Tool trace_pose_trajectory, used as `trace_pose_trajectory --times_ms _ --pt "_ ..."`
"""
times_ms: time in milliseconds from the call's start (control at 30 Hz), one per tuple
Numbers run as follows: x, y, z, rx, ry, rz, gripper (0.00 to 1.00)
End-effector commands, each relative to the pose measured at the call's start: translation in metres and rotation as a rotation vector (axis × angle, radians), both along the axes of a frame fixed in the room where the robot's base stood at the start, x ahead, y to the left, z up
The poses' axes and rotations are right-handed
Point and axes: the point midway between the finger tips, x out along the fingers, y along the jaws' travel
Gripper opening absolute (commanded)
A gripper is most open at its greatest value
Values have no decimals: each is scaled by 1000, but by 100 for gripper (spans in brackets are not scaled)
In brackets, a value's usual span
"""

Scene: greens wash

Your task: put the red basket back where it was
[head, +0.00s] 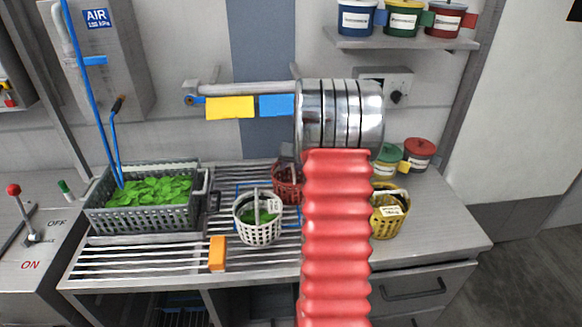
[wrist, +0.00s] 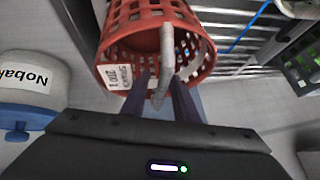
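The red basket (head: 287,182) stands or hangs at the back of the rack in the head view, partly hidden by my red-sleeved arm. In the wrist view the red basket (wrist: 118,40) fills the top middle, with a white tag on its front and a pale handle (wrist: 167,50). My gripper (wrist: 161,82) points at it. Its two dark fingers lie on either side of the handle; whether they pinch it is not clear. The head view hides my gripper behind the arm. I cannot tell if the basket touches the rack.
A white basket (head: 258,233) of greens stands close in front, near a blue outline (head: 238,190). A yellow basket (head: 388,222) is right of my arm. A grey crate (head: 140,218) of leaves is left. An orange block (head: 217,254) lies on the rack (head: 130,262). Lidded tubs (head: 418,152) stand back right.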

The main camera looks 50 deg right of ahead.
Motion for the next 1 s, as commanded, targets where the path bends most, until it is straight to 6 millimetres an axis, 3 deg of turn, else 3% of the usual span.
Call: trace_pose_trajectory --times_ms 800,1000 --pt "-56 23 81 -1 -1 0 27" --pt "-64 27 92 -1 0 1 27"
